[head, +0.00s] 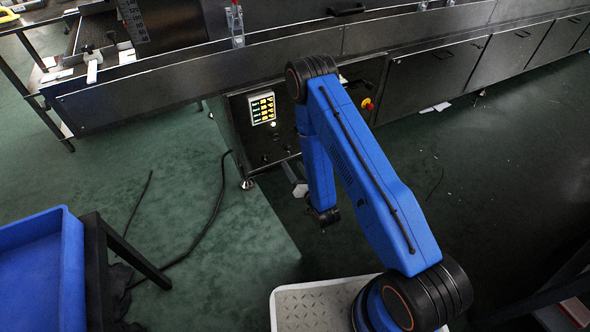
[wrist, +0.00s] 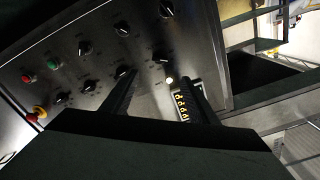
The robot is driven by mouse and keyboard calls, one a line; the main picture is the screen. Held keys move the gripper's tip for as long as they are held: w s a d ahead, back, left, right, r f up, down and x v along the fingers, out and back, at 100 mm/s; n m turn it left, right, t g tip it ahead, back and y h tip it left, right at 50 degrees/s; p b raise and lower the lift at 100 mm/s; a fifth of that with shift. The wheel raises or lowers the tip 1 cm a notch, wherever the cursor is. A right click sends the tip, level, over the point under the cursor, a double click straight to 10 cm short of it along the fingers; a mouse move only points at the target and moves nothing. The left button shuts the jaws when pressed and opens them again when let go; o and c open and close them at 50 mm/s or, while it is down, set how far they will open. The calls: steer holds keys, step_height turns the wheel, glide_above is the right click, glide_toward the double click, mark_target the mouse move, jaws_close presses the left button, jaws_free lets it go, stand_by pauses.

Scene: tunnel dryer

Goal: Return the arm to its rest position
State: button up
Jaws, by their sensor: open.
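My blue arm (head: 360,160) rises from its base at the lower right of the head view, bends at a high elbow and hangs its forearm down in front of the dryer's control panel (head: 283,143). In the wrist view my gripper (wrist: 159,80) is open, its two dark fingers apart with nothing between them. The steel control panel (wrist: 105,38) fills the background behind the fingers, upside down. Part of the lit display (wrist: 182,103) shows beside the right finger. In the head view the gripper is largely hidden by the forearm and wrist.
The long steel dryer (head: 170,80) runs across the back. A red emergency stop (head: 367,103) sits on its front. A blue crate (head: 45,270) rests on a dark stand (head: 135,255) at lower left. Black cables (head: 205,225) lie on the green floor, which is otherwise mostly open between crate and dryer.

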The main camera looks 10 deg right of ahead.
steer(key=shift+s+d, duration=0.15)
steer(key=shift+s, duration=0.2)
stand_by(0.3)
